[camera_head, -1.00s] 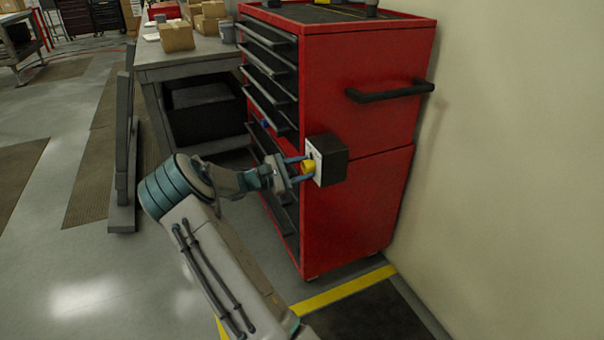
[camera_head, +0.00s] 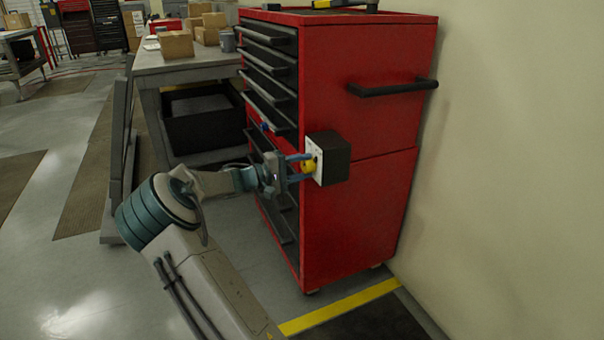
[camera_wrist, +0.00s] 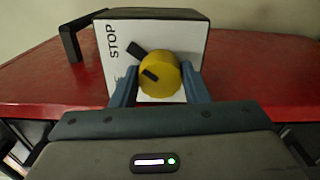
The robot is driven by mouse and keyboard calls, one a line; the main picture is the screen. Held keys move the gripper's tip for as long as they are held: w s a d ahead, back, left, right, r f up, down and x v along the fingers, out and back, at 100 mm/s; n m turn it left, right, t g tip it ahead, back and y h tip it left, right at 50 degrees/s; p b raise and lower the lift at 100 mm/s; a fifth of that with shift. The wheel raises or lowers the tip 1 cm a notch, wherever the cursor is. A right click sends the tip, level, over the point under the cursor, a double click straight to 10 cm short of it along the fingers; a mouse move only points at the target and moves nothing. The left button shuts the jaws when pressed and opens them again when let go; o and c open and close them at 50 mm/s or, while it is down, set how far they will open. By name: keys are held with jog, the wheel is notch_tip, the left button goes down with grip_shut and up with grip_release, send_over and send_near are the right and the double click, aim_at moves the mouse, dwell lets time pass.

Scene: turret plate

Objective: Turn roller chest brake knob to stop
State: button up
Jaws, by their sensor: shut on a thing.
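The yellow brake knob (camera_head: 308,167) sits on the white face of a dark box (camera_head: 333,158) on the side of the red roller chest (camera_head: 357,220). My gripper (camera_head: 304,167) reaches it from the left, its two blue fingers around the knob. In the wrist view the knob (camera_wrist: 162,78) lies between the fingers (camera_wrist: 160,88), which are shut on it. A black pointer (camera_wrist: 136,53) sticks out at the knob's upper left, towards the printed word STOP (camera_wrist: 112,42). A second label lower on the plate is mostly hidden by the left finger.
A black side handle (camera_head: 392,88) juts from the chest above the box. Drawers (camera_head: 270,75) line its left face. A grey workbench (camera_head: 185,62) with cardboard boxes stands behind left. A plain wall (camera_head: 500,160) is close on the right. Open floor lies left.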

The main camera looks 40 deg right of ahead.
jog(key=shift+w+r+m+b, duration=0.15)
jog(key=shift+m+b, duration=0.25)
jog(key=shift+m, duration=0.2)
jog(key=shift+r, duration=0.15)
jog(key=o, duration=1)
jog(key=shift+a, duration=0.2)
jog(key=p+v, duration=0.2)
jog(key=v, duration=1.1)
jog(key=shift+a, duration=0.3)
